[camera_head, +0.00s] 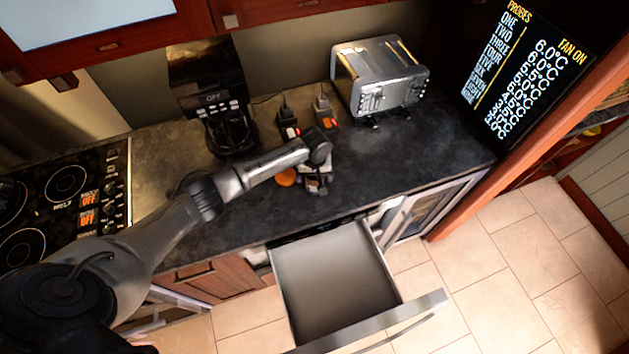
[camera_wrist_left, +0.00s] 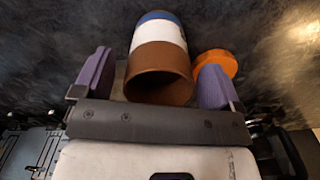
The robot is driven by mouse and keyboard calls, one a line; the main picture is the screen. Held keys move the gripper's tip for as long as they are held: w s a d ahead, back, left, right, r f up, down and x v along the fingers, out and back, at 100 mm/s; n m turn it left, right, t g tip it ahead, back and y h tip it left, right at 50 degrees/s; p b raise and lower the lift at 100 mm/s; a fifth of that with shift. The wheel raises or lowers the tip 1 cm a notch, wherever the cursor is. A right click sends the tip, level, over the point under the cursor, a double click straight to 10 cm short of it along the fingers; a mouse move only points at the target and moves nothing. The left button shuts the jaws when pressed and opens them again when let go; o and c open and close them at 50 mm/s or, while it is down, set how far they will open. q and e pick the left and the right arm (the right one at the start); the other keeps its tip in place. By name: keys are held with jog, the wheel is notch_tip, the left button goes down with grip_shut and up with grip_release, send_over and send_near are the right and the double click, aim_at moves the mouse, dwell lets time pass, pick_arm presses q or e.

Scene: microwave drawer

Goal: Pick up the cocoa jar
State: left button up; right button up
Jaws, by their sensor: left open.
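The cocoa jar (camera_wrist_left: 160,55) shows in the left wrist view as a cylinder with brown, white and blue bands. It lies between the two purple fingers of my left gripper (camera_wrist_left: 154,82), with a gap visible at each side. The fingers are open. In the head view my left gripper (camera_head: 316,182) is over the dark counter, and the arm and gripper largely hide the jar there. My right gripper is not in view.
An orange round object (camera_wrist_left: 215,64) is close to the right finger in the wrist view. A toaster (camera_head: 380,78) and coffee maker (camera_head: 210,95) stand behind. An open, empty drawer (camera_head: 335,275) juts out below the counter (camera_head: 420,150). A stovetop (camera_head: 65,195) is left.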

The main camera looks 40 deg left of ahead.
pick_arm(q)
jog(key=c, duration=1.1)
jog(key=shift+r, duration=0.1)
